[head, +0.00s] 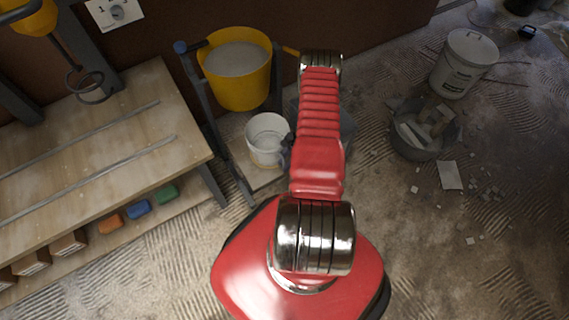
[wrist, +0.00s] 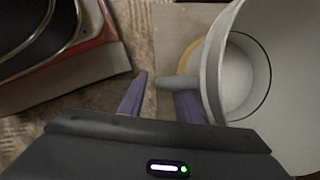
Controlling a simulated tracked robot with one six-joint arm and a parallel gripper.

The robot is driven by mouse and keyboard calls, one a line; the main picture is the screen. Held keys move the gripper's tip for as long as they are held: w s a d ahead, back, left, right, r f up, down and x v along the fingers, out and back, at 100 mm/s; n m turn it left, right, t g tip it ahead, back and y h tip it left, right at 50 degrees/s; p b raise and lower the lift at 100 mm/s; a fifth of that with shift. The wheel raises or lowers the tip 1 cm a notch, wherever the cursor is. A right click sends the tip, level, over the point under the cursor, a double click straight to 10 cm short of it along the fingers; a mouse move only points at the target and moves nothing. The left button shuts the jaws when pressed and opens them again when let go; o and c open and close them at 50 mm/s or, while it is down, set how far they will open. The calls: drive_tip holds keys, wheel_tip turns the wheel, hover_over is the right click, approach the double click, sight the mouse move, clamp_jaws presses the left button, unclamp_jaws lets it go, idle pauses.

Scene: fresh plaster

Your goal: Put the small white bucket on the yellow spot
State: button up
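The small white bucket (head: 264,151) stands upright on a pale board beside the work stand in the head view. In the wrist view its wall and open mouth (wrist: 212,75) fill the right side, with a short grey grip sticking out to the left. A yellow arc of the spot (wrist: 189,56) shows on the board next to the bucket's left side; the bucket hides the rest. My gripper (wrist: 157,80) is at the bucket's side, its two purple fingers apart near the grip. In the head view my gripper is mostly hidden behind my red arm.
A yellow bucket (head: 238,75) of plaster is on the stand above and behind. A wooden shelf unit (head: 90,140) is at left. A large white bucket (head: 464,64) and a rubble tub (head: 424,148) are at right, with debris on the floor.

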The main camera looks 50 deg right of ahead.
drive_tip(key=v, duration=1.2)
drive_tip(key=shift+r, duration=0.1)
idle(0.6)
